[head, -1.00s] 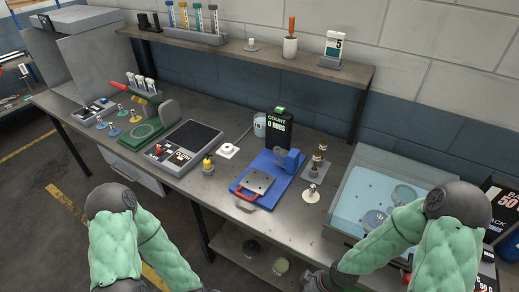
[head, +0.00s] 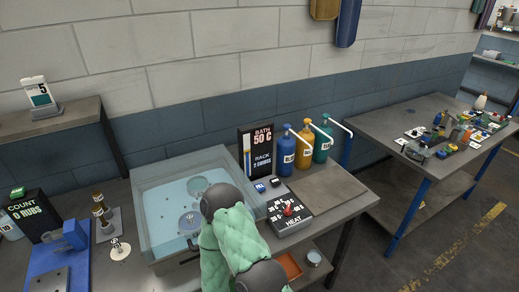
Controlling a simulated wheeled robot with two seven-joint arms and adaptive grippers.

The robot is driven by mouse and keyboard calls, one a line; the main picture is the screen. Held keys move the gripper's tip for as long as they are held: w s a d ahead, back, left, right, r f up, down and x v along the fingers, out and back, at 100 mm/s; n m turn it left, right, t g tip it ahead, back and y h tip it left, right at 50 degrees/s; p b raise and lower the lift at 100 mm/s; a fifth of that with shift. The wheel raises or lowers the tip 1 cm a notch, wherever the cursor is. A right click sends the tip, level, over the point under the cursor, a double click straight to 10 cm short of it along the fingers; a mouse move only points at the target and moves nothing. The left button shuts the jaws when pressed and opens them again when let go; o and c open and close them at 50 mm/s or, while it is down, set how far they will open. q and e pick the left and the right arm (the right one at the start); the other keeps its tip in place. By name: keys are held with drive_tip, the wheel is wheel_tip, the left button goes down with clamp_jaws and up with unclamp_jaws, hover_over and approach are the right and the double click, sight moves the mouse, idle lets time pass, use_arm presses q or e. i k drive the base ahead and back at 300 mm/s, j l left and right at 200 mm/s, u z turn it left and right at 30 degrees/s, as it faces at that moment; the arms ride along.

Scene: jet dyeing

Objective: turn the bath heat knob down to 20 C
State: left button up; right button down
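The bath heat knob is a small red knob (head: 288,210) on a dark heat box (head: 289,216) marked HEAT, with white temperature labels around it. The box sits on the grey bench, to the right of the water bath (head: 149,222). Which label the knob points at is too small to tell. The bath display (head: 256,148) behind the box reads 50 C. My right arm stands in front of the bath, its elbow left of the heat box. Neither gripper shows.
Blue (head: 286,156), yellow (head: 303,149) and green (head: 322,141) pump bottles stand behind the heat box. A bare brown board (head: 333,192) lies to its right. A blue rub tester (head: 62,253) stands at far left. Another cluttered table (head: 400,115) is across a gap.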

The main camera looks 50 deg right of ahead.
sight(288, 212)
drive_tip(key=z, duration=1.15)
